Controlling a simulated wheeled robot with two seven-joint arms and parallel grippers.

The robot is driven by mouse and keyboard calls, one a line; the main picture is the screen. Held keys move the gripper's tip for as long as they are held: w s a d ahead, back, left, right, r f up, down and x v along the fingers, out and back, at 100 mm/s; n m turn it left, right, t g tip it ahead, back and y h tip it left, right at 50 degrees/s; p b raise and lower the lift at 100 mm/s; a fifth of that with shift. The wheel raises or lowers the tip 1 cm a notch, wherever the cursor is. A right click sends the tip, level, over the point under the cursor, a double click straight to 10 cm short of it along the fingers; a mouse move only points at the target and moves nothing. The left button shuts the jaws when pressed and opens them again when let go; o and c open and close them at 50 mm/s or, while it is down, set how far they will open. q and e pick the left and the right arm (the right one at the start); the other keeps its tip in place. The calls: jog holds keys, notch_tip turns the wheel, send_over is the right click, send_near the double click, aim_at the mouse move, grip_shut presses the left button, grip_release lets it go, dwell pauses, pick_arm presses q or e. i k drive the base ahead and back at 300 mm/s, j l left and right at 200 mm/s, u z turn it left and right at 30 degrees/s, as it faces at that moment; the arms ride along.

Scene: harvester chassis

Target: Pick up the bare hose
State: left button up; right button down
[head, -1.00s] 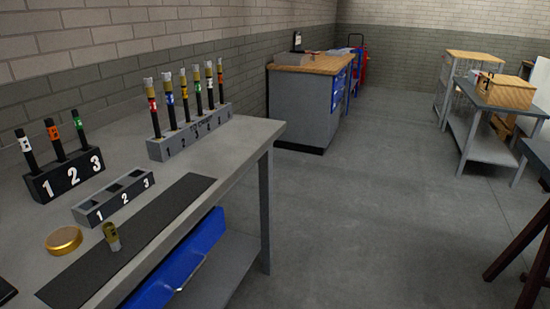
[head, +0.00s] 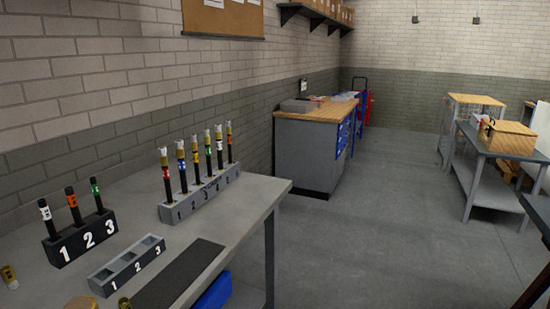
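Three black hoses stand upright in a black rack (head: 81,240) numbered 1, 2, 3 on the bench at left. They carry a white label (head: 46,213), an orange label (head: 73,201) and a green label (head: 95,187), and show no brass fitting on top. Several black hoses (head: 206,160) with coloured bands and brass-coloured tops stand in a long grey numbered rack (head: 179,214) behind. I cannot tell which single hose the task calls bare. Neither gripper is in view.
An empty three-slot grey tray (head: 127,266) and a dark mat (head: 180,276) lie on the grey bench (head: 252,192). Small brass fittings (head: 9,277) and a gold disc (head: 81,303) are near the front.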

aim_at(94, 184)
jog(key=i+j+u, duration=0.1)
jog(key=i+u, duration=0.15)
jog(key=u, duration=0.15)
jog(key=i+u, duration=0.2)
jog(key=u, duration=0.25)
jog(key=i+u, duration=0.25)
jog(key=u, duration=0.15)
